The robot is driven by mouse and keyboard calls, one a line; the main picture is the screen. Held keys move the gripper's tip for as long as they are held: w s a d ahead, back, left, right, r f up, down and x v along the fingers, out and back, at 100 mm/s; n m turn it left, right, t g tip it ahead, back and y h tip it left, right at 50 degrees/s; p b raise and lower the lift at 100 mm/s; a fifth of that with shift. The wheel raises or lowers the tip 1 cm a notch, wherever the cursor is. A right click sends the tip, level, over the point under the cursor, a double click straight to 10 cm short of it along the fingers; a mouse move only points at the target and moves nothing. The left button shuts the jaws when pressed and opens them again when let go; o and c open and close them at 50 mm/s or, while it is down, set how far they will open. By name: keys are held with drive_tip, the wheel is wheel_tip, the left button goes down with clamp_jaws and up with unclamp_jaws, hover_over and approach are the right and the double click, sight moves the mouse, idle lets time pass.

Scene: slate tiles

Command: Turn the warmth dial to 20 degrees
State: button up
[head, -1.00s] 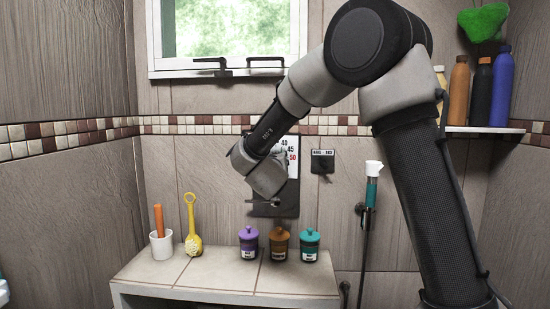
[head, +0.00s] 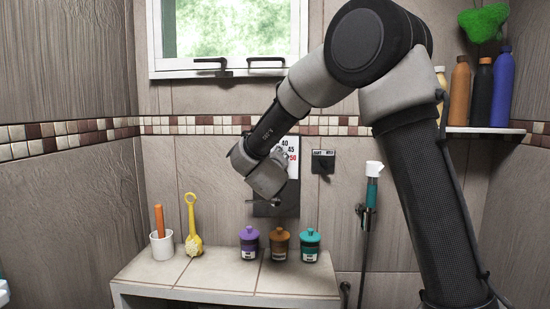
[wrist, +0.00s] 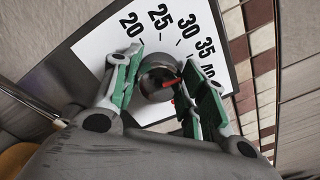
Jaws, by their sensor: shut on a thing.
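The warmth dial (wrist: 157,72) is a round dark metal knob on a white scale plate (wrist: 100,45) in the wrist view. Black numbers 20, 25, 30, 35 and 40 run around it. A red mark shows on the knob's right side, toward the high numbers; its exact reading is unclear. My gripper (wrist: 162,80) is shut on the knob, with a green-padded finger on each side. In the head view my wrist hides the knob, and only the scale's right edge (head: 292,160) with 40, 45 and a red 50 shows.
A small dark switch plate (head: 323,162) and a hand shower (head: 371,185) are on the wall to the right. Purple (head: 249,243), brown (head: 280,244) and teal (head: 310,245) jars stand on the tiled bench below, beside a yellow brush (head: 192,225) and a white cup (head: 161,247).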

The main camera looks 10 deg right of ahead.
drive_tip(key=n, duration=0.4)
drive_tip(key=shift+n, duration=0.3)
drive_tip(key=n, duration=0.9)
drive_tip(key=shift+r+n, duration=0.1)
drive_tip(key=shift+n, duration=0.3)
drive_tip(key=n, duration=0.4)
drive_tip(key=shift+r+n, duration=0.1)
drive_tip(key=shift+n, duration=0.3)
drive_tip(key=o, duration=1)
drive_tip(key=shift+c, duration=0.2)
drive_tip(key=shift+o, duration=0.4)
